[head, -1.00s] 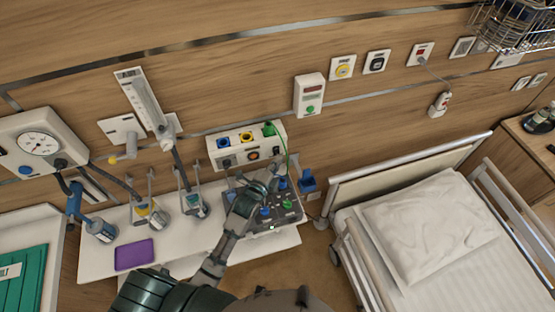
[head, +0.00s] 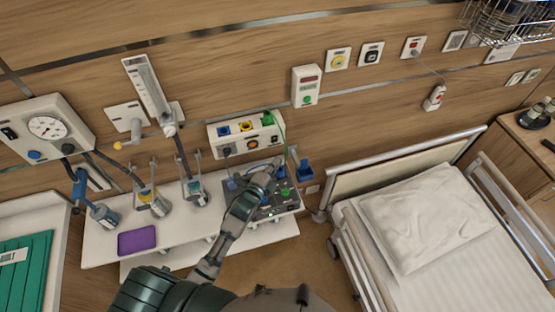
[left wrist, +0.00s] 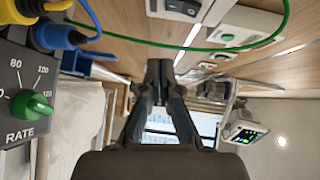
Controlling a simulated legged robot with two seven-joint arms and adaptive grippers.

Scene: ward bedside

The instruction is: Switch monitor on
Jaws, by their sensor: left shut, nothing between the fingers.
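A dark box with blue and green knobs or plugs (head: 284,208) sits on the white shelf below the wall in the head view. Part of a dark panel with a green RATE knob (left wrist: 32,105) shows at the left of the left wrist view. My left gripper (head: 268,170) is over the back part of the dark box; its tips are small and partly hidden there. In the left wrist view its fingers (left wrist: 160,75) are together, with nothing between them. A distant lit screen (left wrist: 245,135) shows at the right. I cannot tell which device is the monitor. My right gripper is not in view.
A white wall unit (head: 231,141) with coloured sockets and a green cable is just behind the gripper. The bed (head: 470,270) stands right; a purple pad (head: 137,240) lies left.

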